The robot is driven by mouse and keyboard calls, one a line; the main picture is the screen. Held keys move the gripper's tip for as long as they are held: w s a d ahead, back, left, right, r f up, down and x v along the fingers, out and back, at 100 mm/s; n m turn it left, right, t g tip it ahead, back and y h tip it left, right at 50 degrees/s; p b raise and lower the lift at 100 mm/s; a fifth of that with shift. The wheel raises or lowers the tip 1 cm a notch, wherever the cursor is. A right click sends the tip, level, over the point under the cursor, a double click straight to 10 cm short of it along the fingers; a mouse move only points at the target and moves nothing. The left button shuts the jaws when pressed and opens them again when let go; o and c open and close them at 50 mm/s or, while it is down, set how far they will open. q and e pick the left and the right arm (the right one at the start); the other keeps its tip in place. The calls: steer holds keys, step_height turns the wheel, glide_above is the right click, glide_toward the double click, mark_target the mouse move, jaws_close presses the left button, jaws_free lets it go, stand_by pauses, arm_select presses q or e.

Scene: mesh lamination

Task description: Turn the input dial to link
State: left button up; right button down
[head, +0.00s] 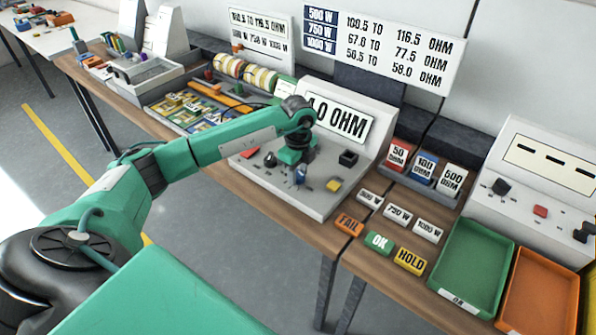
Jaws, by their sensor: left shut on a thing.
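The meter (280,185) is a grey sloped console on the table, with a display (339,119) reading about "4.0 OHM"; the first digit is partly hidden by my arm. My left gripper (299,170) points down over the middle of its panel. It is shut on a small dark blue knob (300,178), which looks like a dial. The gripper covers most of it, so its setting cannot be read, and no "input" or "link" label is legible. Also on the panel are a black knob (270,160), a red part (250,152), a black socket (348,158) and a yellow button (333,185). My right gripper is not in view.
Right of the meter stand resistance blocks (424,168), wattage tags (398,215), FAIL, OK and HOLD tags (379,242), a green tray (470,262) and an orange tray (540,290). A grey console (535,190) stands behind the trays. A parts tray (195,110) lies left.

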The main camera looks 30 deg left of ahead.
mark_target(298, 171)
arm_select(q)
steer(key=o, duration=0.8)
steer(key=shift+r, duration=0.1)
steer(key=shift+o, duration=0.9)
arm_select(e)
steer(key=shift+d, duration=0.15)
arm_select(q)
step_height(298, 171, up, 14)
steer(key=b, duration=0.2)
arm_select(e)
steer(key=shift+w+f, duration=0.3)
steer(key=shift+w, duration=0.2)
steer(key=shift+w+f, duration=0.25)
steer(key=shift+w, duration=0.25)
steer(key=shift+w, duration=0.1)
